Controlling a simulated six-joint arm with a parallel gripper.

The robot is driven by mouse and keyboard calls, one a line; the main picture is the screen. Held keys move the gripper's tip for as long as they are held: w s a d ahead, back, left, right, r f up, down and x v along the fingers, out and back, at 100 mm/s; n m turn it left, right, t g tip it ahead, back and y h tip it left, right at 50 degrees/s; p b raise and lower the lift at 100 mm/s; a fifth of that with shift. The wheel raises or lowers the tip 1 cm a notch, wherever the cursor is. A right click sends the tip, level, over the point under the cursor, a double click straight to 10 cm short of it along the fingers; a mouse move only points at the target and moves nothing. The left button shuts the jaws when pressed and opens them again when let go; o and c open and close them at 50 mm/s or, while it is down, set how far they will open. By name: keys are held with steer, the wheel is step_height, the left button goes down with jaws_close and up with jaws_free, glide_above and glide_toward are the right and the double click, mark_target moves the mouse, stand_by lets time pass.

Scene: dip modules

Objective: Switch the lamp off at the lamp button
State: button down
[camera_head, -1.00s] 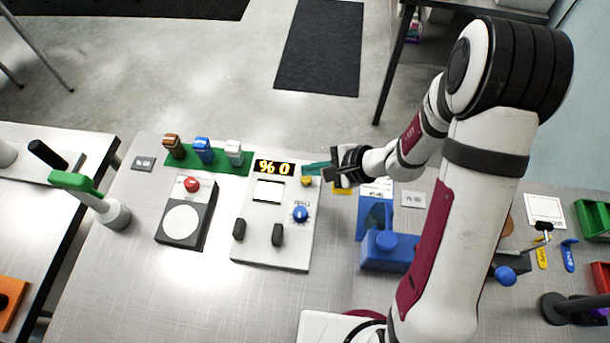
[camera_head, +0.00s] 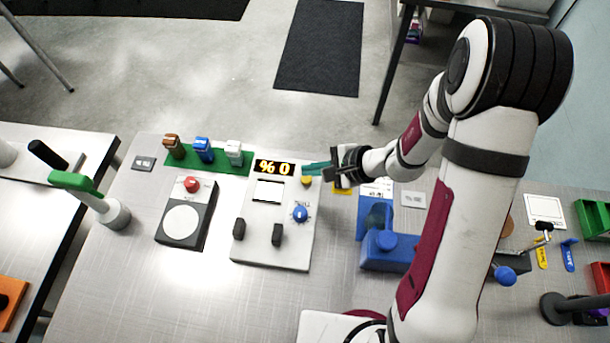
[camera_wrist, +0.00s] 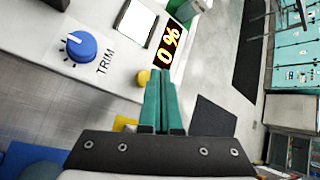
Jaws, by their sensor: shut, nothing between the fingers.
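A light grey panel (camera_head: 262,252) carries a display (camera_head: 274,168) reading "% 0", a white rectangle (camera_head: 268,191), a blue TRIM knob (camera_head: 300,214) and a small yellow button (camera_head: 306,181). In the wrist view the yellow button (camera_wrist: 143,78) is just left of my fingertips. My gripper (camera_head: 306,168) has teal fingers, shut and empty, at the panel's upper right corner; I cannot tell whether they touch the button. A dark box (camera_head: 198,213) to the left carries a red button (camera_head: 192,184) and a white disc (camera_head: 182,222). No label reading lamp is legible.
A green strip (camera_head: 182,161) with brown, blue and white switches stands behind the dark box. Two dark levers (camera_head: 239,229) (camera_head: 277,235) rise from the panel's front. A blue device (camera_head: 386,250) stands to the right. The bench front left is clear.

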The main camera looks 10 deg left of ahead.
mark_target(311, 180)
steer(key=shift+f, duration=0.4)
steer(key=shift+f, duration=0.45)
stand_by(0.4)
steer(key=shift+r, duration=0.9)
steer(key=shift+r, duration=3)
